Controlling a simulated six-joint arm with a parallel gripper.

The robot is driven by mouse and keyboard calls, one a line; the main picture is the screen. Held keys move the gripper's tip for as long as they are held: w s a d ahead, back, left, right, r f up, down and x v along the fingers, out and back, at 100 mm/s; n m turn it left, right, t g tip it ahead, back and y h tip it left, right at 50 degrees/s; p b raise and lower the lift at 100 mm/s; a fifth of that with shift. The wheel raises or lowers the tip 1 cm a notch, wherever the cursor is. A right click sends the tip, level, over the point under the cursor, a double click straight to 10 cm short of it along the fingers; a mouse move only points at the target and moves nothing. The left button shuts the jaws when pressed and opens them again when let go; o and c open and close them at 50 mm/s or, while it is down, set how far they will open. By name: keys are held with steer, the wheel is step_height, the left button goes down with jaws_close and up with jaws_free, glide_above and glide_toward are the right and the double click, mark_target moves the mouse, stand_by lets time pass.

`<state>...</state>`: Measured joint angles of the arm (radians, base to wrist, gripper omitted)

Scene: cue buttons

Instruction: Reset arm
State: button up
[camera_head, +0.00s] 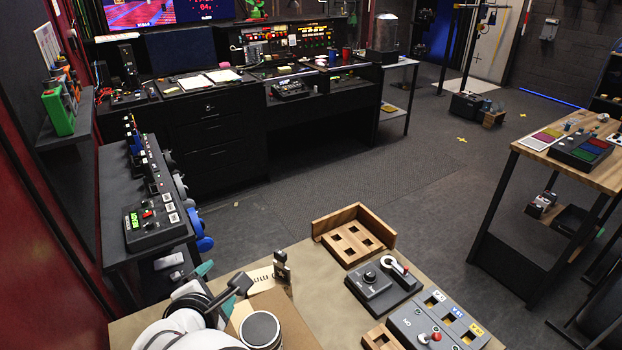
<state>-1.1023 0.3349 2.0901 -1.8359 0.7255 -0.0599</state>
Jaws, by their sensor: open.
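My white arm shows at the lower left, over the near tan table (135,328). A dark part at its end, which looks like part of my gripper (238,284), stands above the left side of this table. Its fingertips are hard to make out, and I see nothing held. A grey control box (400,325) with a red-topped knob and several labelled square slots sits at the table's front right. A dark box (372,294) with a round knob and a lever is just behind it.
A wooden tray (350,242) with square holes lies at the table's back edge. A small dark upright fixture (281,266) stands near my arm. A side bench (157,238) holds button boxes. A wooden-topped table (540,150) stands right. The floor between is mostly clear.

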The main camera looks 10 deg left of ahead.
steer(key=w+d+r+m+h, duration=0.2)
steer(key=w+d+r+m, duration=0.15)
steer(key=d, duration=0.25)
steer(key=s+d+m+g+h, duration=0.25)
steer(key=d+m, duration=0.45)
steer(key=d, duration=0.5)
steer(key=s+d+m+g+h, duration=0.1)
steer(key=d+m+g+h, duration=0.15)
steer(key=d+m, duration=0.65)
steer(key=s+d+f+m+g+y, duration=0.1)
steer(key=s+d+m+g+y, duration=0.1)
steer(key=s+m, duration=0.4)
steer(key=s+d+f+m+g+y, duration=0.2)
steer(key=s+m, duration=0.4)
steer(key=s, duration=0.6)
steer(key=shift+s+d+g+y, duration=0.3)
steer(key=shift+d+g, duration=0.5)
steer(key=shift+d, duration=0.25)
